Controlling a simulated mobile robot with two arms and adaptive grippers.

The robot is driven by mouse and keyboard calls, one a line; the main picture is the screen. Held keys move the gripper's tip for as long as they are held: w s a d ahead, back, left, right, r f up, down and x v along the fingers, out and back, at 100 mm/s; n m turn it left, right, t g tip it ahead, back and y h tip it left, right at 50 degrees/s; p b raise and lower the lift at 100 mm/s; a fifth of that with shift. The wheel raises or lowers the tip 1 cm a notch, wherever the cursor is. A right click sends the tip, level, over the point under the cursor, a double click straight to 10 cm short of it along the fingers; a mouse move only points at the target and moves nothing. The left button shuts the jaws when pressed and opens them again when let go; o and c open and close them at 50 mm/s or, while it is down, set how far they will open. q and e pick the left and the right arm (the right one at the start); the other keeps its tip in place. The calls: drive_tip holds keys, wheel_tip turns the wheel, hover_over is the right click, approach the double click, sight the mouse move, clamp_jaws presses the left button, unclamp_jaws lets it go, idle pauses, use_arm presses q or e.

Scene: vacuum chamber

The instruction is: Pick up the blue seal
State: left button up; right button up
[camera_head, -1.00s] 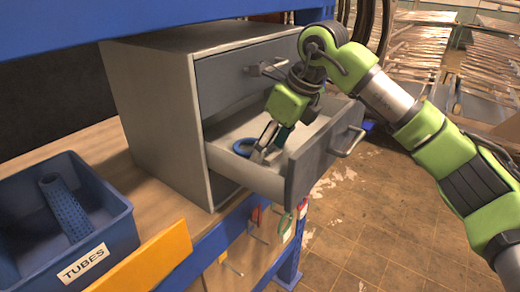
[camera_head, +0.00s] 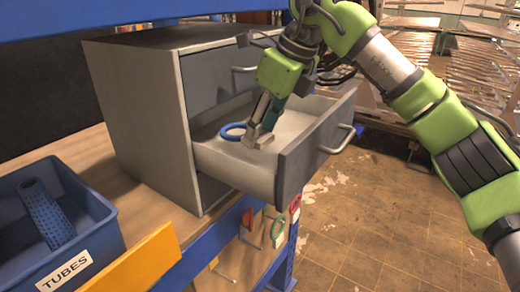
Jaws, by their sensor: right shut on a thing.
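My right gripper (camera_head: 258,137) points down into the drawer and is shut on the edge of the seal, with the ring sticking out to the left. The fingers hide part of the seal's right side. I cannot tell how far the seal is above the drawer floor. My left gripper is not in view.
The drawer front with its handle (camera_head: 338,140) stands to the right of my gripper. Another closed drawer (camera_head: 215,80) is above. A blue bin labelled TUBES (camera_head: 98,207) holds a blue tube (camera_head: 46,212) on the bench at left. Coloured-handled tools hang below the drawer.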

drive_tip(key=shift+s+d+r+b, duration=0.25)
drive_tip(key=shift+s+r+b, duration=0.5)
drive_tip(key=shift+s+r, duration=0.95)
drive_tip(key=shift+s+d+r+b, duration=0.2)
drive_tip(key=shift+s+r+b, duration=0.65)
drive_tip(key=shift+s, duration=1.6)
drive_tip(key=shift+s+d+r+b, duration=0.25)
drive_tip(key=shift+s+r+b, duration=0.35)
drive_tip(key=shift+s+r, duration=1.15)
drive_tip(key=shift+s+f, duration=0.3)
